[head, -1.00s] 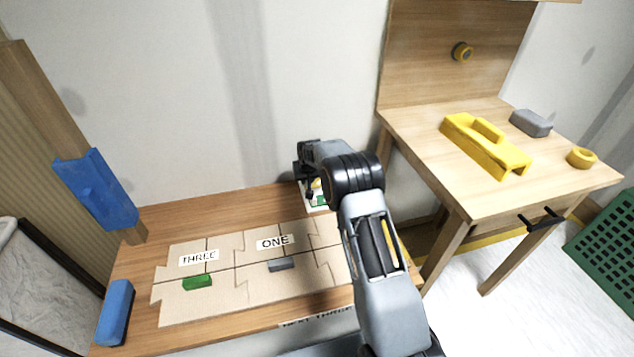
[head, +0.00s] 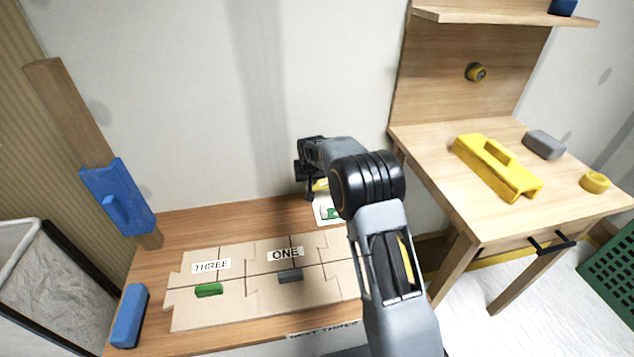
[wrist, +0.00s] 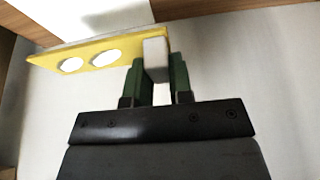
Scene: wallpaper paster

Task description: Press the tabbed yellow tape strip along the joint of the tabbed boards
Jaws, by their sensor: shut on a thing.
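My gripper (wrist: 158,78) is shut on the pale grey tab (wrist: 155,55) of a yellow strip (wrist: 95,55) with oval holes. The strip extends left from the fingers in the wrist view. In the head view my gripper (head: 311,188) is over the back of the wooden bench, close to the wall, with a bit of yellow by it. Tan boards with interlocking edges (head: 240,300) lie on the bench, in front of and mostly left of the gripper. They carry labels THREE and ONE, a green tab (head: 208,290) and a grey tab (head: 290,275). My arm hides their right end.
A white card with green (head: 328,212) is below the gripper. A blue block (head: 129,316) lies at the bench's left end; a blue tool (head: 118,196) is on a wooden post. A side table (head: 455,150) at right bears a yellow tool (head: 497,168), a grey block (head: 544,145) and a yellow roll (head: 595,182).

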